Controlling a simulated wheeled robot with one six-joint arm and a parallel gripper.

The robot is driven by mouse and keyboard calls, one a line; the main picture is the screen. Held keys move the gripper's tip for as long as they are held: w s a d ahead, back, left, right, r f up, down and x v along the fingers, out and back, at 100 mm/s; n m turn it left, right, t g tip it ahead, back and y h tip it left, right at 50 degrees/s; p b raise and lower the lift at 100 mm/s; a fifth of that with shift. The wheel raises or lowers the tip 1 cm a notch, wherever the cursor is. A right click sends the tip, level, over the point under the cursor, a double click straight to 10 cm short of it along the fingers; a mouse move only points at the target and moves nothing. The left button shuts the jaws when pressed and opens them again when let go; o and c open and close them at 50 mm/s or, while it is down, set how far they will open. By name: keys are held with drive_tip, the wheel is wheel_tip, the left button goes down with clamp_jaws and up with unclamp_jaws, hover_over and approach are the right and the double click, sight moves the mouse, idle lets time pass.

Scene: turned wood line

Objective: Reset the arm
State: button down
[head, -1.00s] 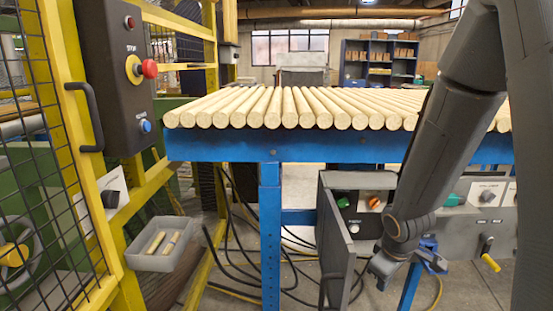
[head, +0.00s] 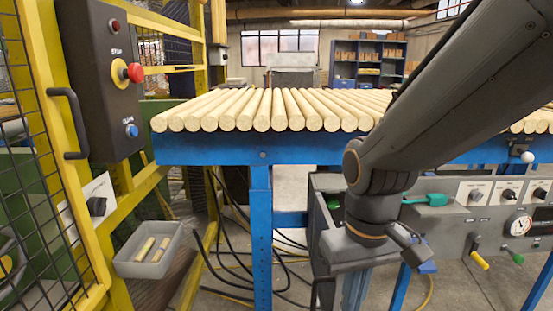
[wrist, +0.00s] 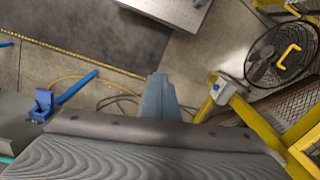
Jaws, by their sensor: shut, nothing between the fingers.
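My gripper (head: 355,290) points down at the lower middle right of the head view, in front of the grey control panel. Its two grey fingers are together with nothing between them. The closed fingers also show in the wrist view (wrist: 159,97), above the concrete floor. My arm reaches in from the upper right and hides part of the blue table and the panel.
Turned wood rods (head: 262,108) lie side by side on the blue table (head: 210,150). A grey control panel (head: 455,240) with handles and knobs stands below it. At left are a yellow fence (head: 60,150), a stop-button box (head: 100,75) and a grey bin (head: 148,262) holding short rods.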

drive_tip(key=s+d+r+m+p, duration=0.1)
drive_tip(key=d+r+p, duration=0.5)
drive_tip(key=p, duration=0.8)
wheel_tip(320, 180, up, 2)
drive_tip(key=shift+s+d+r+m, duration=0.15)
drive_tip(key=shift+s+d+m, duration=0.2)
drive_tip(key=shift+m, duration=0.55)
drive_tip(key=w+d+f+m+t, duration=0.2)
drive_tip(key=w+f+m+t, duration=0.4)
drive_tip(key=w+m, duration=0.3)
drive_tip(key=w+d+f+m+t, duration=0.2)
drive_tip(key=w+f+m+t, duration=0.3)
drive_tip(key=w+m, duration=0.3)
drive_tip(key=shift+w+d+f+m+t+p, duration=0.3)
drive_tip(key=shift+w+f+m+t+p, duration=0.1)
drive_tip(key=shift+w+f, duration=0.25)
drive_tip(key=shift+f, duration=0.1)
